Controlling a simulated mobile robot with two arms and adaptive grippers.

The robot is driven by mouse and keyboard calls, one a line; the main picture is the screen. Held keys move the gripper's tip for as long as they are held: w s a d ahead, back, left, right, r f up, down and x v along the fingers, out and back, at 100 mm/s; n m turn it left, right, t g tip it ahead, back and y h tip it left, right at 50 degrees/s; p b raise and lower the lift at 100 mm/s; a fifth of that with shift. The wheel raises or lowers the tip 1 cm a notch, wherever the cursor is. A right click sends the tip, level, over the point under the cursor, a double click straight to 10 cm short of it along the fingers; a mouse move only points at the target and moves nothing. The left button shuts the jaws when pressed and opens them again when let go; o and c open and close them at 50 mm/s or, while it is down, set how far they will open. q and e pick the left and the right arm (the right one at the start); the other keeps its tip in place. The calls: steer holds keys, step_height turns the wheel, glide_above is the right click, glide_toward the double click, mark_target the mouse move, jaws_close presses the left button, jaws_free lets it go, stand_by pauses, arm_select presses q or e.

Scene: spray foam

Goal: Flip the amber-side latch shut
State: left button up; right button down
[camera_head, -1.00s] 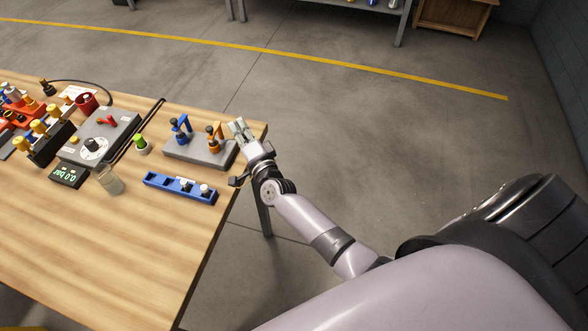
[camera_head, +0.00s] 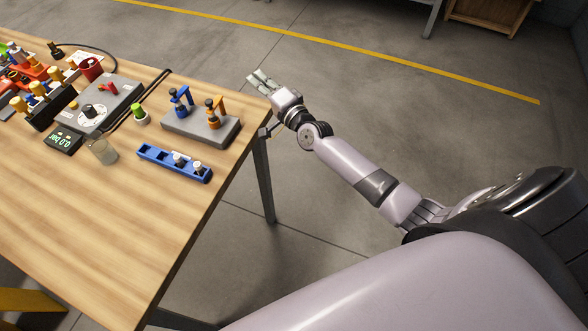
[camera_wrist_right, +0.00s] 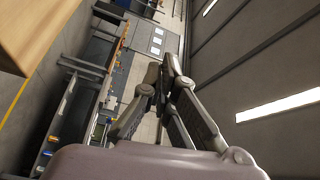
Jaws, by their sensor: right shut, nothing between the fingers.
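The amber latch (camera_head: 213,112) stands on the right part of a grey base plate (camera_head: 200,127) near the table's right corner. It has an orange upright and bar with a dark part at its foot. Whether it is fully closed is too small to tell. A blue latch (camera_head: 181,101) stands to its left on the same plate. My right gripper (camera_head: 258,80) is shut and empty, beyond the table's far right corner, apart from the latch. Its fingers meet in the right wrist view (camera_wrist_right: 166,62), where no latch shows. My left gripper is out of view.
A blue rack (camera_head: 174,163) with white-capped vials lies in front of the plate. A green-capped bottle (camera_head: 139,114), a glass beaker (camera_head: 103,151) and a grey dial unit (camera_head: 97,105) stand to the left. The wooden table's front is clear; open floor lies to the right.

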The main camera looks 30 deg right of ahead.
steer(key=s+d, duration=0.1)
steer(key=s, duration=0.8)
steer(key=s+d+f+n+g+b, duration=0.1)
steer(key=s+f+n+g, duration=0.1)
steer(key=f, duration=1)
steer(key=s+f+n+g+h+b, duration=0.1)
steer(key=s+f+n+g+b, duration=0.1)
steer(key=f, duration=0.9)
steer(key=shift+s+d+f+g, duration=0.35)
steer(key=shift+s+g, duration=0.05)
steer(key=shift+s, duration=0.05)
steer(key=shift+f, duration=0.1)
